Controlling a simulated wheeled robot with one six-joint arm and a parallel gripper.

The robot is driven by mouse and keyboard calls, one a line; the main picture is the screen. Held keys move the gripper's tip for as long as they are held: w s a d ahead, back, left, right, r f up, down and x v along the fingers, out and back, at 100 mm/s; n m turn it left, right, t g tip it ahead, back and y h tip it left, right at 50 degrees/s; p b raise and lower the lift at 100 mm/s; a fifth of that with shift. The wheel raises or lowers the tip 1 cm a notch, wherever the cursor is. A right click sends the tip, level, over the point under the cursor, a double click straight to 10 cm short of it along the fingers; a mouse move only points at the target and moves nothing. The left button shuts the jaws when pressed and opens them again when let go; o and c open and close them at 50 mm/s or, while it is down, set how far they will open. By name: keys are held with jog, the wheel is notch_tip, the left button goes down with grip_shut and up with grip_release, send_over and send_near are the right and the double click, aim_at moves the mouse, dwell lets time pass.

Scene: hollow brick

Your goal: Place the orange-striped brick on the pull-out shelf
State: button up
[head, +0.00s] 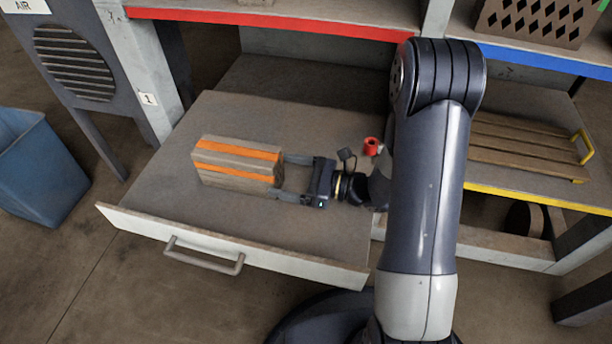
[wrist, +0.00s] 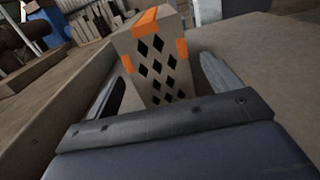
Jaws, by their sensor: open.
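The orange-striped brick (head: 237,163) is a tan block with two orange bands. It rests on the pull-out shelf (head: 300,235), left of its middle. My gripper (head: 280,177) is open, low over the shelf, with its fingers at the brick's right end. In the wrist view the brick (wrist: 155,60) shows its end face with diamond-shaped holes, between and beyond the two fingers of my gripper (wrist: 160,90). Whether the fingers touch the brick's sides, I cannot tell. The shelf is pulled out and has a pale front with a handle (head: 205,260).
A red cylinder (head: 371,146) stands on the shelf behind my wrist. A wooden slatted pallet (head: 520,145) lies on the yellow-edged shelf at right. A brick with diamond holes (head: 540,18) is on the blue-edged shelf above. A blue bin (head: 38,165) stands at left. The shelf's front right is clear.

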jog(key=shift+v, duration=2.3)
jog(key=shift+c, duration=0.4)
